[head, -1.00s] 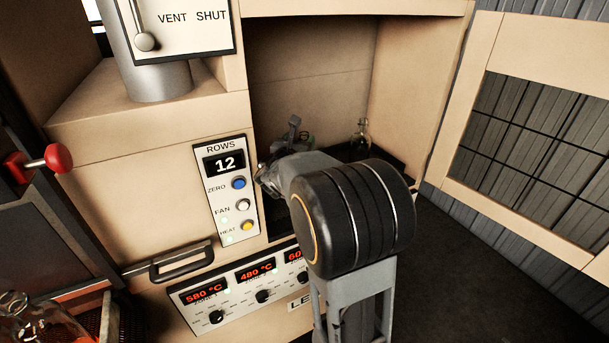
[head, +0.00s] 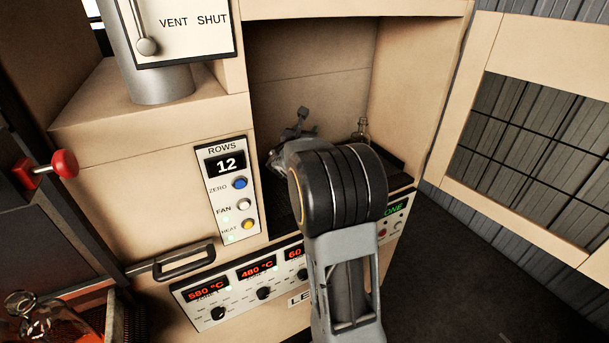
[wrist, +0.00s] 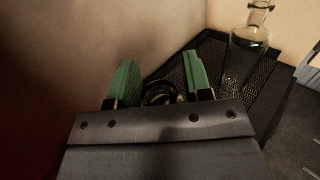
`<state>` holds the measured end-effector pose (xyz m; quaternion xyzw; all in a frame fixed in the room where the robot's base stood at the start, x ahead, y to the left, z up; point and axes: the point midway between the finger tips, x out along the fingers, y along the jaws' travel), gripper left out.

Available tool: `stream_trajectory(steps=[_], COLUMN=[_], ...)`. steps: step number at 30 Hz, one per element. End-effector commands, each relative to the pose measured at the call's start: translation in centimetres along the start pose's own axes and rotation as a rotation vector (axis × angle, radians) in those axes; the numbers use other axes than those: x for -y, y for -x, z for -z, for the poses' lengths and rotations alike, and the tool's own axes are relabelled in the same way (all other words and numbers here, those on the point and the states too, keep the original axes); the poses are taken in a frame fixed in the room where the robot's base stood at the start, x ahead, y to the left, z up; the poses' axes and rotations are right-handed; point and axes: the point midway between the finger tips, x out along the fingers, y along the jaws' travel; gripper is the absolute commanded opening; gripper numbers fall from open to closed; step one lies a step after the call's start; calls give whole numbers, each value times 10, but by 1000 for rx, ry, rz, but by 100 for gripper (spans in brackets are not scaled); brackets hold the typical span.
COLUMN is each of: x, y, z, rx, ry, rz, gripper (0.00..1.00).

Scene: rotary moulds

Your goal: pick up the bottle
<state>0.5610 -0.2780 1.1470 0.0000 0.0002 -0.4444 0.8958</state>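A clear glass bottle (wrist: 246,55) stands upright on a dark mesh shelf (wrist: 205,52) in the wrist view, to the right of my gripper. In the head view its neck (head: 362,127) shows behind my arm. My gripper (wrist: 160,72) has two green fingers spread apart. A dark, round, glassy thing (wrist: 160,93) shows between and beyond the fingers, partly hidden by the gripper body. It may be another bottle seen from above; I cannot tell whether the fingers touch it.
My arm reaches into a beige oven chamber (head: 310,55), with walls close at the back and sides. Its open door (head: 485,60) with a mesh window stands at the right. A control panel (head: 232,190) is on the left front. Glassware (head: 40,318) sits at lower left.

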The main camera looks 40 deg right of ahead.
Motion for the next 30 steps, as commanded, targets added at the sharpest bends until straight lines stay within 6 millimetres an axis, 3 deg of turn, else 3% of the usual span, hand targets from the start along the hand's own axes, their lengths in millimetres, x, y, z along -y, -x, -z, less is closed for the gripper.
stream_trajectory(steps=[14, 30], x=[0, 0], y=[0, 0], z=[0, -4], rx=[0, 4], ry=[0, -2], rz=[0, 1], gripper=[0, 0])
